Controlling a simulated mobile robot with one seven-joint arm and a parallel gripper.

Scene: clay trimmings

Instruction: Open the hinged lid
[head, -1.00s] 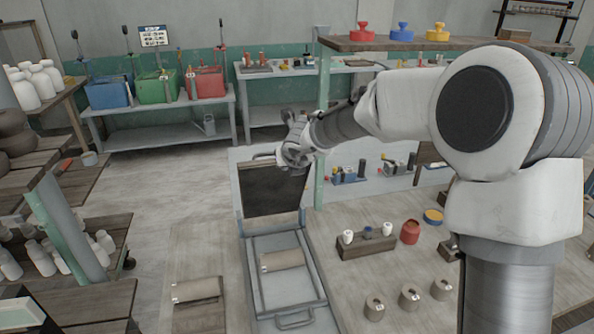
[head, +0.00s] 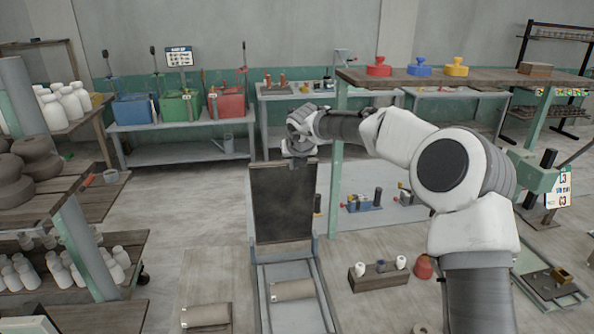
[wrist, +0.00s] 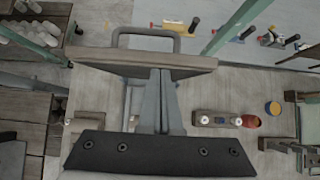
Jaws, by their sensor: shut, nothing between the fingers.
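The hinged lid (head: 283,210) is a dark panel that stands raised, close to upright, at the back end of a low grey frame (head: 321,300). In the wrist view the lid's edge (wrist: 100,58) runs across the upper middle, with a grey loop handle (wrist: 146,33) beyond it. My gripper (head: 297,163) is at the lid's top edge. In the wrist view its fingers (wrist: 160,75) are together and reach the lid's edge; whether they touch it I cannot tell. The hinge is small and unclear.
A wooden block with white bottles (head: 379,276) stands to the right. Shelves (head: 100,265) stand at the left. Open floor lies left of the lid.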

